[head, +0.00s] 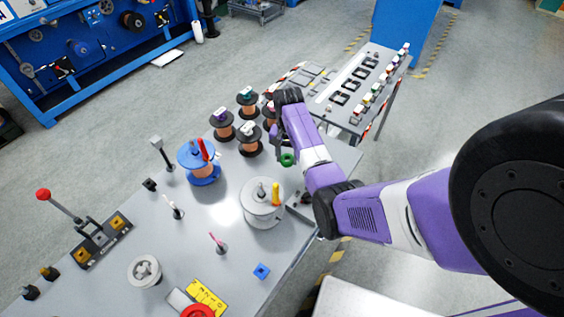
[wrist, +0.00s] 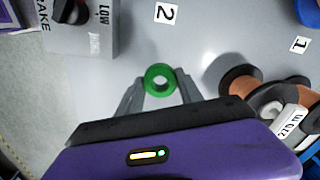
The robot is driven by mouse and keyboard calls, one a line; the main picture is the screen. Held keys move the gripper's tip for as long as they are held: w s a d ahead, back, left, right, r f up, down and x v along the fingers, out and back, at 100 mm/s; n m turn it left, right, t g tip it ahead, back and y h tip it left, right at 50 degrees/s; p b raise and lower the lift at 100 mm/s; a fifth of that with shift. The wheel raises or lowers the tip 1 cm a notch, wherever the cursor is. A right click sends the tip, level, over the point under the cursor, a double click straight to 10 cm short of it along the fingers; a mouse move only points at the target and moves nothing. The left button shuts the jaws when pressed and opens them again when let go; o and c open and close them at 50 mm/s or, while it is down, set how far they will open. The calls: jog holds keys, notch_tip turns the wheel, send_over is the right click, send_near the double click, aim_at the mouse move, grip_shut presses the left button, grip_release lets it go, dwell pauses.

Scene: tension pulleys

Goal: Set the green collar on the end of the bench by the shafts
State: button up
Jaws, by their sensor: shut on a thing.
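The green collar (wrist: 160,79) is a ring held between the two fingertips of my gripper (wrist: 160,88) in the wrist view. In the head view the green collar (head: 288,160) hangs at the tip of my purple arm, over the bench (head: 235,250) near its right edge. My gripper is shut on it. Its height above the bench top is hard to tell. A blue spool (head: 203,168) and a grey spool (head: 262,208) stand on the bench, apparently on shafts. A spare upright pin (head: 218,243) stands nearer the front.
Several copper-wound spools (head: 249,140) stand behind and left of the gripper. A grey box with a knob (wrist: 85,22) and number labels 2 (wrist: 165,13) and 1 (wrist: 300,45) show in the wrist view. A side table (head: 350,75) with parts stands beyond.

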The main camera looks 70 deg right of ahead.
aim_at(287, 173)
jog(key=shift+f+b, duration=0.4)
jog(key=shift+f, duration=0.3)
jog(key=shift+f+b, duration=1.9)
jog(key=shift+f, duration=0.25)
jog(key=shift+f, duration=0.2)
jog(key=o, duration=1.4)
jog(key=shift+c, duration=0.2)
jog(key=shift+r, duration=0.1)
notch_tip(287, 173, up, 12)
jog(key=shift+r, duration=0.15)
